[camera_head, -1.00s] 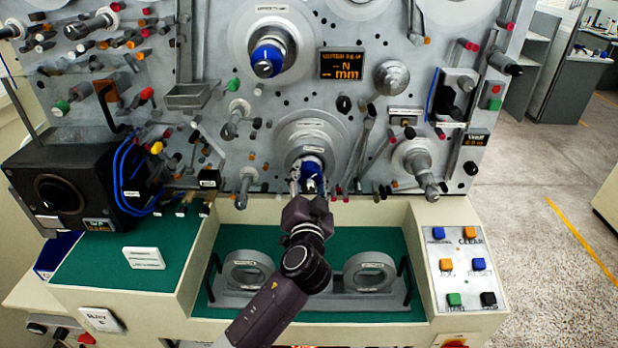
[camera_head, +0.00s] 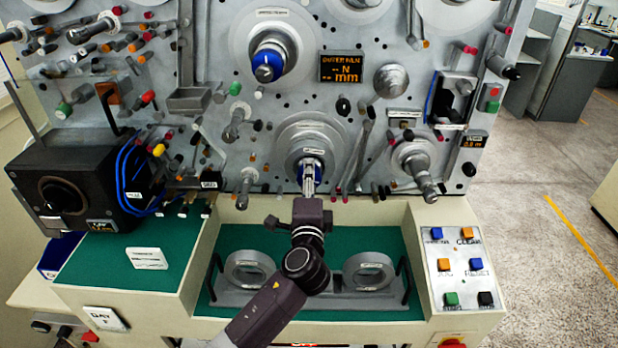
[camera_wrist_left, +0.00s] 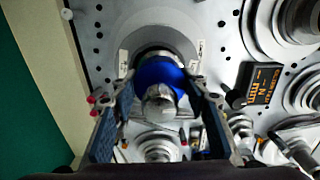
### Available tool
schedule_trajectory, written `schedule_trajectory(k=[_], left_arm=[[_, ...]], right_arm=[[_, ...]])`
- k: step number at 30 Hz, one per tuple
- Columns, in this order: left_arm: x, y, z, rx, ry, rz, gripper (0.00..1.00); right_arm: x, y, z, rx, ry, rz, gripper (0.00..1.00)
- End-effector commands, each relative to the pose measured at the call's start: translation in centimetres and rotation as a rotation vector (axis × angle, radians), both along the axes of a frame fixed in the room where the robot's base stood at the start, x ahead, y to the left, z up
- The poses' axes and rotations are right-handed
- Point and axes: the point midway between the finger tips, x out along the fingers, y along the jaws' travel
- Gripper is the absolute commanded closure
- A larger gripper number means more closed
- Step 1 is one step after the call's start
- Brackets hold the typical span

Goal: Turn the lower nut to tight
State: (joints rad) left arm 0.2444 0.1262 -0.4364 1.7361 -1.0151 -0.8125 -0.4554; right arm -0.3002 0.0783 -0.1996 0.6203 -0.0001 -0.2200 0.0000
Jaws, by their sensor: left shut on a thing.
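The lower nut is blue with a metal hub and sits on the lower middle spindle; a sliver of blue (camera_head: 301,172) shows beside my fingers in the head view. In the left wrist view the nut (camera_wrist_left: 157,74) lies between the two fingers. My left gripper (camera_head: 310,172) is shut on the nut, its fingers turned nearly edge-on to the head camera. The fingers hide most of the nut in the head view. My left gripper (camera_wrist_left: 163,98) also frames the nut in the wrist view. My right gripper is not in view.
An upper spindle with a similar blue nut (camera_head: 267,64) stands above, beside an orange-lit display (camera_head: 341,66). Several guide pins and rollers stick out around the lower spindle. Below, two grey rings (camera_head: 249,270) stand on a green recessed shelf (camera_head: 330,240).

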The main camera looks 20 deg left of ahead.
Motion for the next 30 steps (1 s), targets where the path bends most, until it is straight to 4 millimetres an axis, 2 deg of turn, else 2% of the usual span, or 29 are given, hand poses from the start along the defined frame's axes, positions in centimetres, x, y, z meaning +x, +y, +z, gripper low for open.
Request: schedule_trajectory(k=[13, 30], left_arm=[[-0.02, -0.18, -0.20, 0.256, 0.076, -0.004, 0.82], [-0.04, -0.17, -0.33, 0.310, 0.094, -0.004, 0.82]], right_arm=[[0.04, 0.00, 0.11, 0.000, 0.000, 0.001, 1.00], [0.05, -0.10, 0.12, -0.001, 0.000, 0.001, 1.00]])
